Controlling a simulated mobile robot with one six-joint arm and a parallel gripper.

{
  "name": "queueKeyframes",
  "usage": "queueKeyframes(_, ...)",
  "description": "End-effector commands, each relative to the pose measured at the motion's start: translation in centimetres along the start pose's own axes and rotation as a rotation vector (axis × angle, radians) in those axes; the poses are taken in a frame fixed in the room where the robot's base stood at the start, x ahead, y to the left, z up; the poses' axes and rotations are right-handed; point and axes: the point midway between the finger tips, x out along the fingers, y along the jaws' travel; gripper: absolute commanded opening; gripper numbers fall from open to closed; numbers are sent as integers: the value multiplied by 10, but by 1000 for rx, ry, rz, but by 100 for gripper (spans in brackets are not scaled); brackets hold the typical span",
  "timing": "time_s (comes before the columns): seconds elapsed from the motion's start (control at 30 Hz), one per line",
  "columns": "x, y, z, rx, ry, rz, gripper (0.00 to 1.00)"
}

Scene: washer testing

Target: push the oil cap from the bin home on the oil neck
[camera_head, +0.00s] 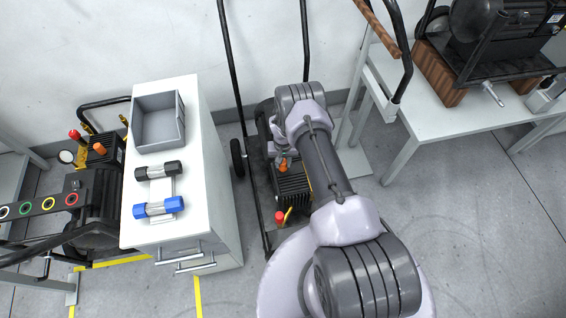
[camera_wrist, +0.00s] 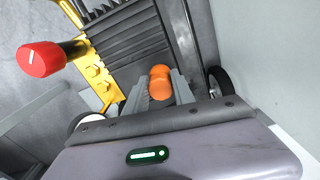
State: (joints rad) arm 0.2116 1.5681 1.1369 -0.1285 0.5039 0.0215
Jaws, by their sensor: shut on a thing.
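The orange oil cap (camera_wrist: 160,84) sits between the fingertips of my gripper (camera_wrist: 160,92) in the wrist view, and the gripper is shut on it. In the head view the cap (camera_head: 284,165) is a small orange spot over the dark finned pump of the middle washer (camera_head: 291,187). My gripper is mostly hidden there behind my arm. The oil neck is not visible; I cannot tell whether the cap touches it. The grey bin (camera_head: 158,145) on the white cabinet looks empty.
A red knob (camera_wrist: 40,58) on a yellow bracket stands left of my gripper in the wrist view. The washer's black handle (camera_head: 232,60) rises behind. Black and blue cylinders (camera_head: 158,208) lie on the cabinet. A white table (camera_head: 440,115) stands at right.

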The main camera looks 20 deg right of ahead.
Motion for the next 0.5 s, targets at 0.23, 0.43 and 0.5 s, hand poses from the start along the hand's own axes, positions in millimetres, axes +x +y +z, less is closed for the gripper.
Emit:
queueKeyframes(0.23, 0, 0, 0, 0, 0, 0, 55)
queueKeyframes(0.43, 0, 0, 0, 0, 0, 0, 55)
queueKeyframes(0.5, -1, 0, 0, 0, 0, 0, 55)
